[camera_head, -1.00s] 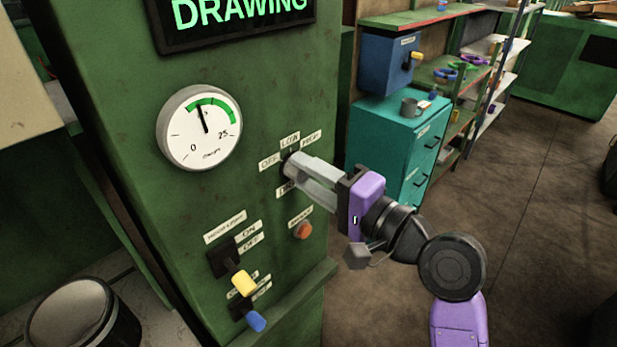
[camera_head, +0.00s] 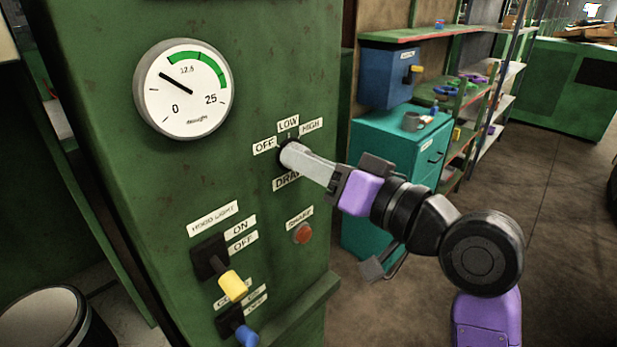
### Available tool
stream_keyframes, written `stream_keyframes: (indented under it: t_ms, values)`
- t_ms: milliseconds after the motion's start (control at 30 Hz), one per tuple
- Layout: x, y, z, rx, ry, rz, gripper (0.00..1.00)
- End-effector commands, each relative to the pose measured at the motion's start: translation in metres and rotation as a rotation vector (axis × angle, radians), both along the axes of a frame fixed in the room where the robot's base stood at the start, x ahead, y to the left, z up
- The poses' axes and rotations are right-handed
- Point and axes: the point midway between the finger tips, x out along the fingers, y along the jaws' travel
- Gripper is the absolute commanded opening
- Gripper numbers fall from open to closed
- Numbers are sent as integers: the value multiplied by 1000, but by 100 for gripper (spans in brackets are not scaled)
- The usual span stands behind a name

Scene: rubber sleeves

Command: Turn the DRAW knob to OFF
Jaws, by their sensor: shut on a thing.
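The DRAW knob (camera_head: 283,154) is on the front of the green cabinet (camera_head: 165,185), mostly hidden behind my fingers. Labels OFF (camera_head: 265,147), LOW (camera_head: 288,123) and HIGH (camera_head: 312,126) sit around its upper side, and the DRAW label (camera_head: 286,180) is below, partly covered. My gripper (camera_head: 292,155) is shut on the knob, reaching in from the right, its jaws turned so one finger mostly covers the other. The knob's pointer direction cannot be seen. The gauge (camera_head: 184,89) above left has its needle pointing up and left, in the lower part of its scale.
Below the knob are a red button (camera_head: 303,233), a yellow-tipped lever (camera_head: 233,286) by ON and OFF labels, and a blue-tipped lever (camera_head: 246,335). A teal drawer cabinet (camera_head: 385,150) and shelves stand behind right. The floor at right is open.

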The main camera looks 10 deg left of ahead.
Motion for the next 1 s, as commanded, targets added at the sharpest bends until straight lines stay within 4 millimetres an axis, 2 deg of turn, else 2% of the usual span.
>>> stream_keyframes:
  t_ms: [33, 500, 1000]
  values:
    - [0, 0, -5, -28, -36, 0, 0]
    - [0, -1, -4, -261, -329, -1, 0]
    - [0, 0, -2, -346, -439, 1, 0]
